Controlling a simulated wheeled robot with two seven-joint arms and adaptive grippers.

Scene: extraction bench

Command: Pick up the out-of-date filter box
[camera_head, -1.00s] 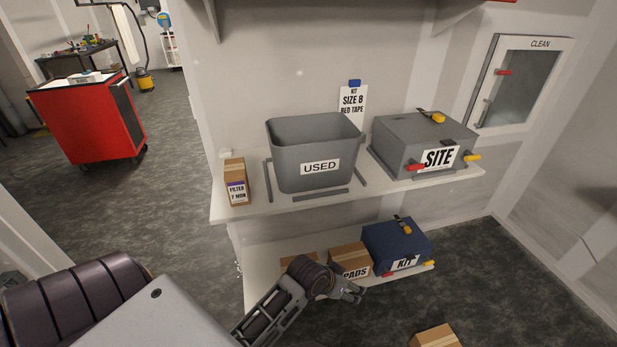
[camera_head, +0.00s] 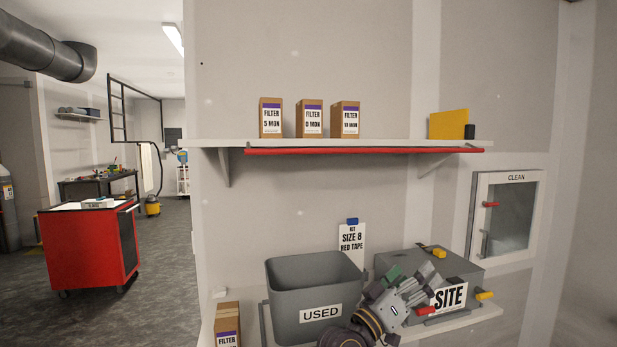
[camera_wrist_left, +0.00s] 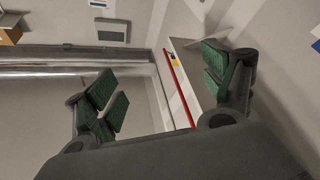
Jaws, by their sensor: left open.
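Three brown filter boxes with purple-banded labels stand upright on the upper shelf: one reads "5 MON" (camera_head: 271,118), the middle one "0 MON" (camera_head: 310,119), and the right one looks like "11 MON" (camera_head: 345,120). Another filter box (camera_head: 227,325) stands on the lower shelf at left, its label cut off by the frame edge. My left gripper (camera_head: 412,278) is open and empty, below the upper shelf, in front of the grey SITE case. Its green-padded fingers are spread apart in the left wrist view (camera_wrist_left: 165,85). My right gripper is not in view.
The upper shelf (camera_head: 215,143) has a red strip (camera_head: 365,151) along its front, and a yellow block (camera_head: 448,124) at right. Below are the USED bin (camera_head: 300,285), SITE case (camera_head: 468,272) and a Size 8 card (camera_head: 351,243). Space in front of the upper boxes is clear.

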